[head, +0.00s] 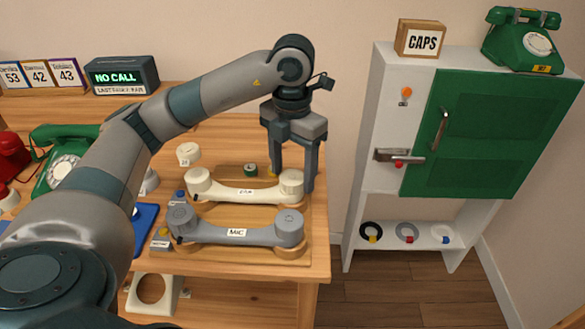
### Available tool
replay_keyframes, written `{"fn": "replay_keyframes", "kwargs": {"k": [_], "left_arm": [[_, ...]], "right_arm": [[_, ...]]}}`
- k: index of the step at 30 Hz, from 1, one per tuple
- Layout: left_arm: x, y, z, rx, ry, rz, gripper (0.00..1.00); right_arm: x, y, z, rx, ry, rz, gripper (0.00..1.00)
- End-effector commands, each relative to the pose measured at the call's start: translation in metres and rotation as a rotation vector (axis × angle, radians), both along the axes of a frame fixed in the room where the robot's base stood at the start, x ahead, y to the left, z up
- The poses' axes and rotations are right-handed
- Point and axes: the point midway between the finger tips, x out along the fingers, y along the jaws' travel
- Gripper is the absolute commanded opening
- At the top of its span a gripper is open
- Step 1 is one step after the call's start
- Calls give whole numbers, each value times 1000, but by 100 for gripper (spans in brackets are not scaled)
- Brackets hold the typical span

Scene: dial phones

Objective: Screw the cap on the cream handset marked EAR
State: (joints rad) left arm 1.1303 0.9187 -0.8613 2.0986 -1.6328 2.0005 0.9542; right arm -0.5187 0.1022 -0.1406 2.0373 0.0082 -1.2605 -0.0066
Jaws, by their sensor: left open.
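The cream handset (225,194) lies on a wooden stand on the table, behind the grey handset (215,233) marked MIC. Its small label is hard to read. My left gripper (292,180) points down at the cream handset's right end, fingers open. One finger is behind that end and the other to its right; I cannot tell if they touch it. Whether a cap sits on that end is unclear. A small round cream piece (188,152) and a small dark green round piece (250,170) are behind the handset. My right gripper is not in view.
A white cabinet (367,140) with a shut green door (475,130) stands right of the table. A CAPS box (420,39) and green phone (522,43) are on top. Black, grey and white rings (441,233) are on its lower shelf. My left arm covers the table's left.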

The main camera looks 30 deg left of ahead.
Motion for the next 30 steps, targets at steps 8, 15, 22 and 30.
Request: {"fn": "replay_keyframes", "kwargs": {"k": [8, 15, 22, 30], "left_arm": [[0, 0, -1, 0, 0, -3, 61], [0, 0, 0, 0, 0, -4, 61], [0, 0, 0, 0, 0, -4, 25], [-1, 0, 0, 0, 0, -4, 23]], "right_arm": [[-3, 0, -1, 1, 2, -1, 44], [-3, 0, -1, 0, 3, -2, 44], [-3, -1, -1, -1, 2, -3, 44], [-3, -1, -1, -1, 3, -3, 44]]}}
